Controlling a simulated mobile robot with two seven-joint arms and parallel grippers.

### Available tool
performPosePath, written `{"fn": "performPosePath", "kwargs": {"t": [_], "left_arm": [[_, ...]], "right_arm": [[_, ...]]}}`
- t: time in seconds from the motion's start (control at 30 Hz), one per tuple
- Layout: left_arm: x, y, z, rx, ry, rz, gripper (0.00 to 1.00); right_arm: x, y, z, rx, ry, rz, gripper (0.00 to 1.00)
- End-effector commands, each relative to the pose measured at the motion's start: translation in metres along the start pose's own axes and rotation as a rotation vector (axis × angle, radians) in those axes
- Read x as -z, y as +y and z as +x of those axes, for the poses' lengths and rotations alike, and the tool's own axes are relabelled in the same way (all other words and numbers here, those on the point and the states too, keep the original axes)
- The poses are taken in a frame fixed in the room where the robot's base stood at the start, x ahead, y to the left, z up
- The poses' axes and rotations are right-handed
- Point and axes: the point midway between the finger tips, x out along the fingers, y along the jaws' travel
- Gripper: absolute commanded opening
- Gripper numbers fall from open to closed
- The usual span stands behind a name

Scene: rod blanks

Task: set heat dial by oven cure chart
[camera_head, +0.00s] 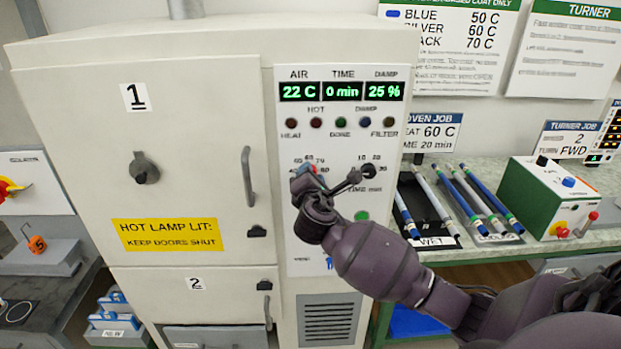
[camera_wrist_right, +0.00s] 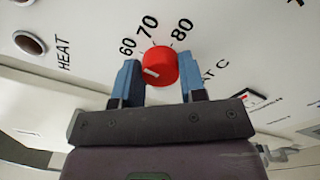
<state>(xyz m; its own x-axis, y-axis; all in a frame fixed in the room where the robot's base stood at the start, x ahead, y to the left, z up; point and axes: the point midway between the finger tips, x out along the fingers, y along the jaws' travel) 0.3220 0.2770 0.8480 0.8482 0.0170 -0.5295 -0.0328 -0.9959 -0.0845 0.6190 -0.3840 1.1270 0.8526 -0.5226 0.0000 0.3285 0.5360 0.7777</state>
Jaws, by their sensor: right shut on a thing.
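The red heat dial (camera_wrist_right: 159,66) sits on the oven's control panel between the two blue fingers of my right gripper (camera_wrist_right: 158,82), which is shut on it. The numbers 60, 70 and 80 show around it. Its white mark points to the lower left in the right wrist view; the number there is hidden. In the head view my right gripper (camera_head: 307,177) covers most of the dial. The cure chart (camera_head: 452,40) reads blue 50 C, silver 60 C and a partly cut-off black 70 C. The oven job card (camera_head: 437,132) reads heat 60 C, time 20 min. My left gripper is out of view.
The oven (camera_head: 190,140) shows air 22 C, time 0 min, damp 25 %. A time dial (camera_head: 367,170) is beside my right gripper. Blue and silver rods (camera_head: 467,195) lie on the bench at right, near a green-and-white turner box (camera_head: 546,198).

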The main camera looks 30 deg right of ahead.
Motion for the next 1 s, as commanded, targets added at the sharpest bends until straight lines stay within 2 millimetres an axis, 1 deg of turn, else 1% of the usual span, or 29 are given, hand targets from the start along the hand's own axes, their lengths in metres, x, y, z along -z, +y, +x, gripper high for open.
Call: {"fn": "performPosePath", "kwargs": {"t": [0.1,1.0], "left_arm": [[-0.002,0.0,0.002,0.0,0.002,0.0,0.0],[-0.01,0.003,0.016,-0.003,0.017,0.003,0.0]], "right_arm": [[0.002,-0.002,-0.001,0.004,0.0,0.116,0.14],[0.004,-0.005,0.0,0.005,-0.001,0.971,0.14]]}}
